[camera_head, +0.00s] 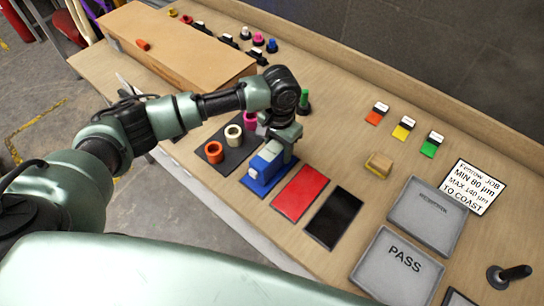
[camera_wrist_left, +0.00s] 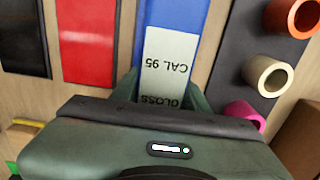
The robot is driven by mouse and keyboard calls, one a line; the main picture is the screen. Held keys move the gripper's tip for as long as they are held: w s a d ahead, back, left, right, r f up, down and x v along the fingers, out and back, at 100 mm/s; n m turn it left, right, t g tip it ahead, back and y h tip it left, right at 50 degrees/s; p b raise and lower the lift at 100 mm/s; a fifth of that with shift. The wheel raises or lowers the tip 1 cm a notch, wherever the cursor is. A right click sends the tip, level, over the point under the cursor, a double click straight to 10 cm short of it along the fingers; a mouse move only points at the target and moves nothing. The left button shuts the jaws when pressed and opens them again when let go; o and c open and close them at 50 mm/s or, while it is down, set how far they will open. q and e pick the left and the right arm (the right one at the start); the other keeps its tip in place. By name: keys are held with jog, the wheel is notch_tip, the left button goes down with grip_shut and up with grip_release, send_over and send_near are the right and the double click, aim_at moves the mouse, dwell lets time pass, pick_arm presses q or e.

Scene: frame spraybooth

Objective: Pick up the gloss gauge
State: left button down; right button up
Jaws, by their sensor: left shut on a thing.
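The gloss gauge (camera_head: 266,160) is a small blue and light-grey block at the front-middle of the bench. It stands at a blue patch (camera_head: 256,187), beside the red panel; I cannot tell whether it touches the surface. My left gripper (camera_head: 280,142) reaches down over it from behind and is shut on it. In the left wrist view the gauge (camera_wrist_left: 168,62) shows a pale label reading "GLOSS CAL 95", upside down, between the green fingers; its near end is hidden by the gripper body. My right gripper is not in view.
A dark mat (camera_head: 228,160) with orange, cream and pink rings lies to the left. A red panel (camera_head: 300,193) and black panel (camera_head: 334,217) lie to the right, then a yellow block (camera_head: 379,164) and the grey PASS tray (camera_head: 398,270). A long cardboard box (camera_head: 180,48) stands at the back left.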

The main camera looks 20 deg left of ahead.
pick_arm(q)
notch_tip(320, 180, up, 20)
jog(key=b, duration=0.2)
dwell(0.4)
jog(key=shift+f+b, duration=1.45)
jog(key=shift+f, duration=8.35)
